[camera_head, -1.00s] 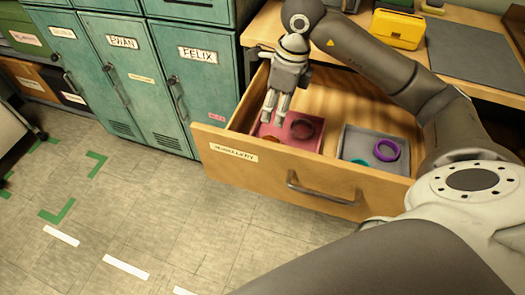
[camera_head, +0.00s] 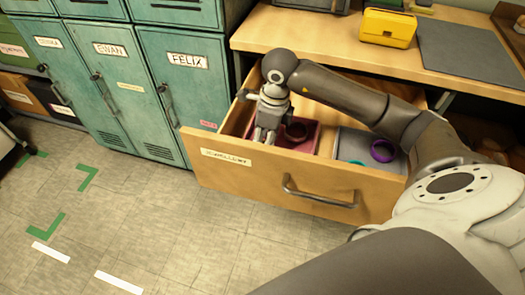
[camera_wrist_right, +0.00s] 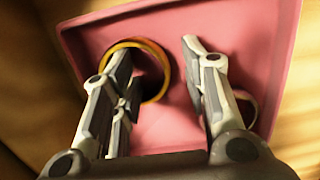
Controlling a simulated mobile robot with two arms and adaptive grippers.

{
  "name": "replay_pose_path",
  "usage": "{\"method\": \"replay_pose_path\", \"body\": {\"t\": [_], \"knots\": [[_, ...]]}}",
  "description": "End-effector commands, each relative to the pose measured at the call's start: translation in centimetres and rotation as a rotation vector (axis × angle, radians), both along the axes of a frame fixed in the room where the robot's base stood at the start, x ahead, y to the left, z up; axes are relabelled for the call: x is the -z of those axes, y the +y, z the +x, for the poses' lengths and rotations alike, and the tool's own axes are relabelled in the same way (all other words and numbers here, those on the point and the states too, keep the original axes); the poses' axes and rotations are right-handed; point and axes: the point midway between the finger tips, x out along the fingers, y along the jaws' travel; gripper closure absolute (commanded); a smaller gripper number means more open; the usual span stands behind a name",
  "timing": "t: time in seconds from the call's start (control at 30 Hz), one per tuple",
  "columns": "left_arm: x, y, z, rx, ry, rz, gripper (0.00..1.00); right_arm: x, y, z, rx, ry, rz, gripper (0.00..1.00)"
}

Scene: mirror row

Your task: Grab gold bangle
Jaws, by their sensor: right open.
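The gold bangle (camera_wrist_right: 145,43) lies in a pink tray (camera_wrist_right: 215,20) in the right wrist view. My right gripper (camera_wrist_right: 158,60) is open over the tray. One fingertip overlaps the bangle's opening and the other is to the right of the bangle, so the right side of its rim shows between them. I cannot tell whether they touch it. In the head view my right gripper (camera_head: 264,136) points down into the left part of the open drawer (camera_head: 225,165), and I cannot make out the gold bangle there. My left gripper is not in view.
A dark reddish bangle (camera_head: 297,131) lies in the pink tray, right of my gripper. A grey tray (camera_head: 350,147) to the right holds a purple bangle (camera_head: 383,150) and a teal item (camera_head: 357,162). The teal lockers (camera_head: 190,80) stand left of the drawer.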

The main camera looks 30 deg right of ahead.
Motion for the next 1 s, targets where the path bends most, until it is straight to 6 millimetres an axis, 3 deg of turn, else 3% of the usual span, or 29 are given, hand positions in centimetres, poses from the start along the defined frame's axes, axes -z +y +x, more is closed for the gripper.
{"method": "replay_pose_path", "body": {"t": [0.27, 0.6, 0.87, 1.0], "knots": [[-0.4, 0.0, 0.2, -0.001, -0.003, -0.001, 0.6, 0.5, 0.0, 0.0, -0.001, 0.0, 0.0, 0.59], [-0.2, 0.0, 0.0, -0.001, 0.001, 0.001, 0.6, 0.4, 0.0, 0.0, -0.001, 0.0, 0.0, 1.0], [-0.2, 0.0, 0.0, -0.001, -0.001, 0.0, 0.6, 0.3, 0.0, 0.0, -0.001, -0.001, 0.0, 1.0], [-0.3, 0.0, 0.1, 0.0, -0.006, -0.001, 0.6, -1.1, 0.0, 0.2, -0.001, -0.006, -0.001, 1.0]]}}
